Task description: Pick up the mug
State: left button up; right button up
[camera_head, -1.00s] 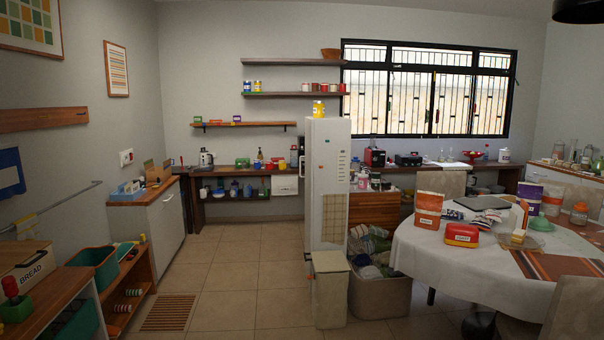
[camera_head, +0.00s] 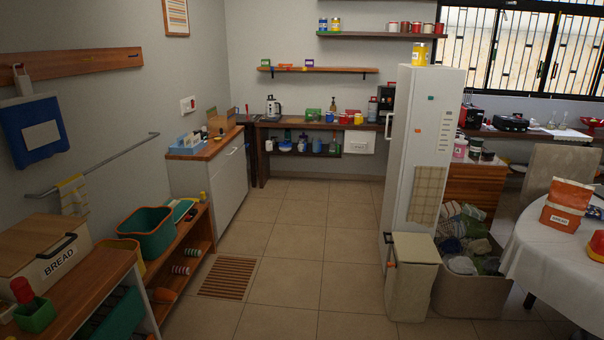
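I cannot make out for certain which thing is the mug. Several small red and white cylinders (camera_head: 416,27) stand in a row on the upper wall shelf at the back; they are too small to tell mugs from cans. Small red and yellow things (camera_head: 346,118) on the back counter are also too small to name. Neither of my grippers shows in the view.
A tall white fridge (camera_head: 430,130) and a beige bin (camera_head: 411,285) stand right of centre. A table with a white cloth (camera_head: 550,255) is at right. A bread box (camera_head: 48,250) and green tub (camera_head: 148,231) are at left. The tiled floor (camera_head: 305,240) between is clear.

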aim_at(344, 118)
jog(key=i+z, duration=0.1)
jog(key=i, duration=0.95)
jog(key=i+z, duration=0.15)
jog(key=i, duration=0.95)
jog(key=i+j+u, duration=0.1)
jog(key=i, duration=2)
jog(key=i+z, duration=0.25)
jog(key=i, duration=0.2)
jog(key=i+z, duration=0.25)
jog(key=i, duration=0.2)
jog(key=i+j+z, duration=0.25)
jog(key=i, duration=0.2)
jog(key=i+j+z, duration=0.25)
jog(key=i, duration=0.2)
jog(key=i+j+z, duration=0.25)
jog(key=i, duration=0.2)
jog(key=i+j+u, duration=0.1)
jog(key=i, duration=0.15)
